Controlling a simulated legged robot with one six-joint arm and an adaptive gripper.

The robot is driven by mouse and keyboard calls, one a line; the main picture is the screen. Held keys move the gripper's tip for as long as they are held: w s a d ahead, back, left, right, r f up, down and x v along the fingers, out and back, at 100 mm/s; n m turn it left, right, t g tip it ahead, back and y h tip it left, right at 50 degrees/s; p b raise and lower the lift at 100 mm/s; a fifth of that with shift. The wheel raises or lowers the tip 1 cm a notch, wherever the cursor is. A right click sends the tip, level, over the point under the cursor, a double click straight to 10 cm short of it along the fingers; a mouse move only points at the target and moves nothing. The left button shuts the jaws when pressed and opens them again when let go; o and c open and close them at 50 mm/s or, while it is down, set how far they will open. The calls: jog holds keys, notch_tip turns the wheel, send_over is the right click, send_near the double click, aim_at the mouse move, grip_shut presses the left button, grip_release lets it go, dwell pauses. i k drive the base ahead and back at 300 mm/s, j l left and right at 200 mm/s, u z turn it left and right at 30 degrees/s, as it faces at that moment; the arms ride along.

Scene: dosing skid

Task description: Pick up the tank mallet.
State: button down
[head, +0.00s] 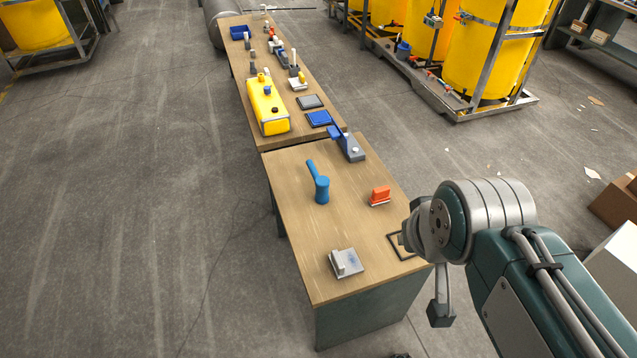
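A blue mallet (319,184), which I take as the tank mallet, is on the near wooden table (292,230). Its thick head is at the near end and its handle points away, up and to the left. Nothing touches it. My arm comes in from the lower right. My gripper (440,308) shows only in part, as a dark grey piece hanging beyond the table's right edge. It is to the right of the mallet and well apart from it. Its fingers cannot be made out clearly, and I see nothing held in it.
An orange-handled brush or block (380,196) lies right of the mallet. A grey block-like item (346,263) is nearer. A grey and blue fixture (348,146) stands at the far edge. A black square outline (393,246) is partly behind my arm. A yellow tank (267,104) is on the farther table.

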aim_at(321, 182)
jog(key=k, duration=0.65)
jog(key=z, duration=1.5)
jog(key=i+l+z, duration=0.15)
jog(key=z, duration=0.25)
jog(key=i+l+z, duration=0.1)
jog(key=z, duration=0.3)
jog(key=i+z, duration=0.25)
jog(key=z, duration=0.15)
jog(key=i+j+u, duration=0.1)
jog(key=i+u, duration=0.7)
jog(key=i, duration=0.15)
jog(key=i+l+u, duration=0.25)
jog(key=i+u, duration=0.15)
jog(key=i+j+u, duration=0.15)
jog(key=i+u, duration=0.25)
jog(key=i+j+u, duration=0.1)
jog(key=u, duration=0.3)
jog(key=i+l+u, duration=0.1)
jog(key=i+u, duration=0.3)
jog(key=i+l+u, duration=0.15)
jog(key=i+u, duration=0.9)
jog(key=u, duration=0.15)
jog(key=i+l+u, duration=0.15)
jog(key=i+u, duration=0.25)
jog(key=k+u, duration=0.1)
jog(key=u, duration=0.6)
